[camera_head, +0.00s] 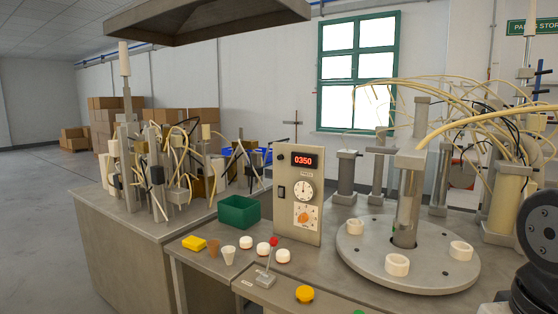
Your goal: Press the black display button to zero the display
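An upright beige control panel (291,222) stands on the bench near the middle of the head view. Its red-lit display (304,161) reads 0350. A small round black button (281,157) sits just left of the display. A black rocker-like switch (282,192) is lower on the panel's left side. Nothing covers the panel face. Dark rounded parts of my arm show at the right edge; my gripper's fingers are not in view.
A round metal turntable (435,275) with white sockets and a central column stands right of the panel. A green bin (239,212), a yellow block (194,243), several small white parts, a red-tipped lever (273,243) and a yellow button (305,293) are left and in front.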

